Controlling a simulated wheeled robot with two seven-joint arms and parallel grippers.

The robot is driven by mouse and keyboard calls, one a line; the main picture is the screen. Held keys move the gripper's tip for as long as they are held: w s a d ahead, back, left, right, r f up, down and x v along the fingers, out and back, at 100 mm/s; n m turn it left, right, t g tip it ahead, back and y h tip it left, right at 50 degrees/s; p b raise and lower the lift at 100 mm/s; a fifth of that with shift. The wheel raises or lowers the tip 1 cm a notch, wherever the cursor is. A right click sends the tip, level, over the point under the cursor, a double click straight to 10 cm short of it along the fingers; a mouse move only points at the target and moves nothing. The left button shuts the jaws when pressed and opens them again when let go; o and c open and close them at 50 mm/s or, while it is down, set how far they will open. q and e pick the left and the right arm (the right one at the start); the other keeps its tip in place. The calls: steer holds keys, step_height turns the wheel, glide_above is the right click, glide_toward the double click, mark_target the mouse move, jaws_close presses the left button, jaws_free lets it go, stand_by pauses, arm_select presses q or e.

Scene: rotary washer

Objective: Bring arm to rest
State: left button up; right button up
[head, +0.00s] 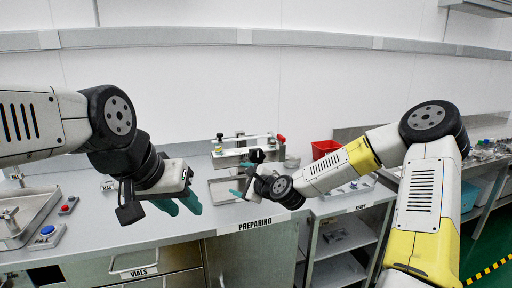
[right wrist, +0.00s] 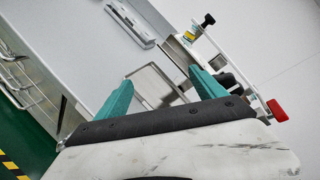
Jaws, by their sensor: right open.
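My left arm comes in from the left in the head view. Its gripper (head: 180,206) has teal fingers that hang over the front part of the counter, with nothing seen between them. The angle hides how far apart they are. My right arm reaches in from the right, bent at a yellow and white elbow. Its gripper (head: 238,192) points left above the counter, near the rotary washer fixture. In the right wrist view the two teal fingers (right wrist: 162,90) stand wide apart with nothing held between them.
The counter (head: 130,232) runs along the wall. A fixture with a red knob (head: 281,138) stands behind my right gripper. A red bin (head: 325,149) is at the back. A metal tray (head: 25,225) and a blue button (head: 47,230) are at the left. Open shelves (head: 345,236) are below right.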

steer(key=s+d+r+n+g+h, duration=0.2)
steer(key=s+d+r+n, duration=0.2)
steer(key=s, duration=0.7)
steer(key=s+d+r+n+g+h, duration=0.2)
steer(key=s+d+r+n, duration=0.2)
steer(key=s+d+n, duration=0.4)
steer(key=s+d+r+n+g+h, duration=0.2)
steer(key=s+d+r+n, duration=0.3)
steer(key=s, duration=1)
steer(key=shift+s+d+n+h, duration=0.15)
steer(key=shift+d+n+h, duration=0.15)
steer(key=shift+d+n, duration=0.8)
steer(key=shift+d, duration=0.1)
